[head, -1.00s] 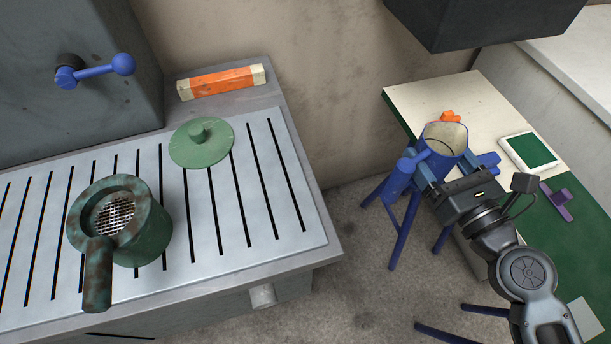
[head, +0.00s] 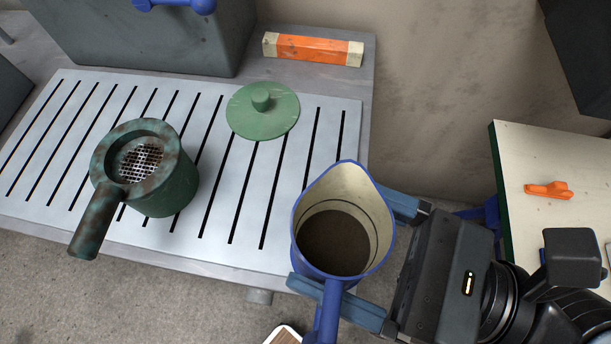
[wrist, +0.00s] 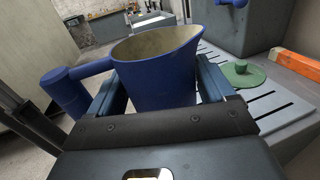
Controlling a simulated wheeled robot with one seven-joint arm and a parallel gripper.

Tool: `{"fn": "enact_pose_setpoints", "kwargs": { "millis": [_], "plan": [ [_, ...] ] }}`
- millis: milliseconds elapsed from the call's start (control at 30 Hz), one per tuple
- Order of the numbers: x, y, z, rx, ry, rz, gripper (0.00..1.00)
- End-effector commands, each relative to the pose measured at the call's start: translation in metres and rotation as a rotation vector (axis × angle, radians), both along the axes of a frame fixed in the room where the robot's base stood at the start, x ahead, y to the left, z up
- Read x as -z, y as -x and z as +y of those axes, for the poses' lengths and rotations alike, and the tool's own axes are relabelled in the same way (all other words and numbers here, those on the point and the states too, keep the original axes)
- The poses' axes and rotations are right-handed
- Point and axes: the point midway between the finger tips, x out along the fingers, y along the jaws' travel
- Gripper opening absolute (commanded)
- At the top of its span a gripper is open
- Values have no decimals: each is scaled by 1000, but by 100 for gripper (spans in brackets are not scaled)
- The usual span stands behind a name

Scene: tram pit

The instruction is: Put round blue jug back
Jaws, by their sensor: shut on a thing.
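The round blue jug (head: 350,278) has a cream inside, a dark bottom and a pouring lip. My gripper (head: 365,258) is shut on it, one finger on each side of its body. In the head view the jug is in front of the right end of the slotted metal grate (head: 230,205), its lip pointing away and its handle toward the near edge. In the wrist view the jug (wrist: 158,80) is between the fingers, with its handle out to the left. Its underside is hidden, so its height over the grate cannot be told.
A rusty green strainer pot (head: 150,170) and a green round lid (head: 262,110) are on the grate. An orange and cream bar (head: 312,49) lies behind. A cream-topped table (head: 545,165) with an orange piece (head: 549,190) is at right. The grate's near right part is clear.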

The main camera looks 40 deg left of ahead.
Motion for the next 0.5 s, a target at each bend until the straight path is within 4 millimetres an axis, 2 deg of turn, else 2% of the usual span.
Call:
{"fn": "enact_pose_setpoints", "kwargs": {
  "millis": [300,500],
  "plan": [
    [1,-1,3,-1,-2,1,31],
    [20,-16,31,-4,-2,4,31]
  ]
}}
